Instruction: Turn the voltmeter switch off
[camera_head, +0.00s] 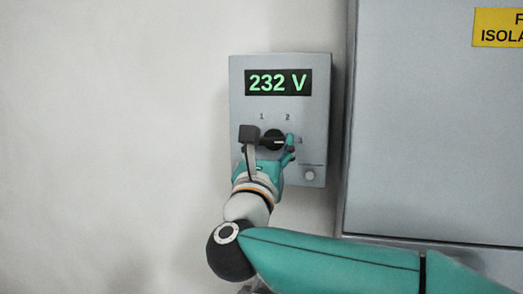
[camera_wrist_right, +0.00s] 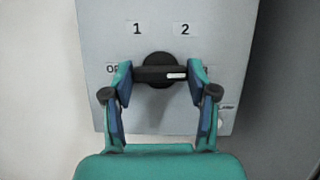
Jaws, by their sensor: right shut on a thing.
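The voltmeter box (camera_head: 240,85) is a grey panel on the wall, and its display (camera_head: 279,83) reads 232 V in green. Its black rotary switch (camera_head: 272,140) sits below the display. In the right wrist view the switch knob (camera_wrist_right: 158,72) lies horizontal, its white mark pointing right, toward the position after 2. The labels 1, 2 and part of an off label show around it. My right gripper (camera_wrist_right: 160,76) is shut on the knob, one finger at each end of its handle. In the head view the arm hides part of the panel's lower left. My left gripper is not in view.
A large grey cabinet (camera_head: 430,140) with a yellow sign (camera_head: 498,27) stands right of the voltmeter box. A small round button (camera_head: 309,175) is at the box's lower right. The wall on the left is bare.

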